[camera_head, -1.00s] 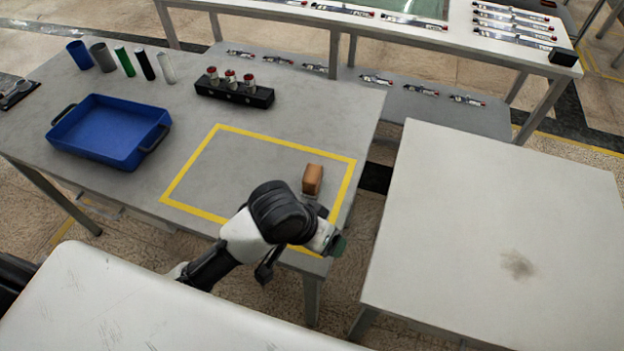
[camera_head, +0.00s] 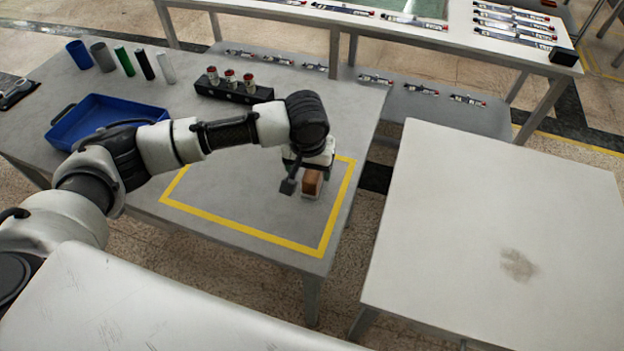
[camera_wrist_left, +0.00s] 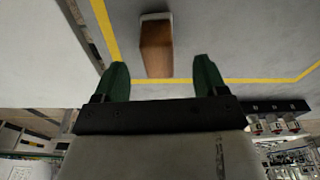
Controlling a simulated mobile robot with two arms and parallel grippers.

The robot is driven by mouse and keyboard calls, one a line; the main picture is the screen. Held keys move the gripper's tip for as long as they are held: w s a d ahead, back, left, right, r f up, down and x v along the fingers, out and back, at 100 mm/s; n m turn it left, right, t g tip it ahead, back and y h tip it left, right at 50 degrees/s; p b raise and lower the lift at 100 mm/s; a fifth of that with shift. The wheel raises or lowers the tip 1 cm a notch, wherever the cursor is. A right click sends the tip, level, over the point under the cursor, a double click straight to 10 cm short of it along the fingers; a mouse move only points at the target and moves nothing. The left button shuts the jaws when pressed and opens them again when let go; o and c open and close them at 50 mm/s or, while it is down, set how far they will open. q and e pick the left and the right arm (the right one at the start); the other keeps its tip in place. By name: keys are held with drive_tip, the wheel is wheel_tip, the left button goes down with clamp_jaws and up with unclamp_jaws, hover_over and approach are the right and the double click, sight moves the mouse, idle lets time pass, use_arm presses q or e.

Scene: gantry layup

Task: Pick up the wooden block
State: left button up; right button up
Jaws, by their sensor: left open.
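The wooden block (camera_head: 312,183) is brown and stands inside the yellow taped rectangle (camera_head: 330,232) on the grey table, near the tape's right side. My left gripper (camera_head: 303,176) is over the table at the block's far side, with my wrist just above and behind it. In the left wrist view the block (camera_wrist_left: 156,48) lies ahead of the green fingertips, between their lines. The left gripper (camera_wrist_left: 160,80) is open there, with nothing between its fingers. I cannot tell how high the fingers are above the table. My right gripper does not show.
A blue tray (camera_head: 62,134) sits at the table's left, partly behind my arm. Several upright cylinders (camera_head: 124,60) stand at the back left. A black holder (camera_head: 234,93) with red-topped pieces stands behind my forearm. A white table (camera_head: 490,230) at the right is clear.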

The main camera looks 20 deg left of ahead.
sight(312, 173)
use_arm(q)
drive_tip(key=f, duration=0.3)
drive_tip(key=w+f, duration=0.1)
drive_tip(key=f, duration=0.2)
drive_tip(key=shift+w+d+f, duration=0.1)
drive_tip(key=shift+w+f, duration=0.1)
drive_tip(key=shift+f, duration=0.1)
drive_tip(key=c, duration=1)
drive_tip(key=shift+c, duration=0.2)
drive_tip(key=shift+r, duration=0.2)
drive_tip(key=shift+r, duration=0.25)
drive_tip(key=r, duration=0.3)
drive_tip(key=shift+s+d+r, duration=0.2)
drive_tip(key=shift+d+r, duration=0.1)
drive_tip(key=shift+r, duration=0.05)
drive_tip(key=s+d+r, duration=0.6)
drive_tip(key=d, duration=0.2)
drive_tip(key=shift+s+d+r, duration=0.3)
drive_tip(key=shift+d, duration=0.1)
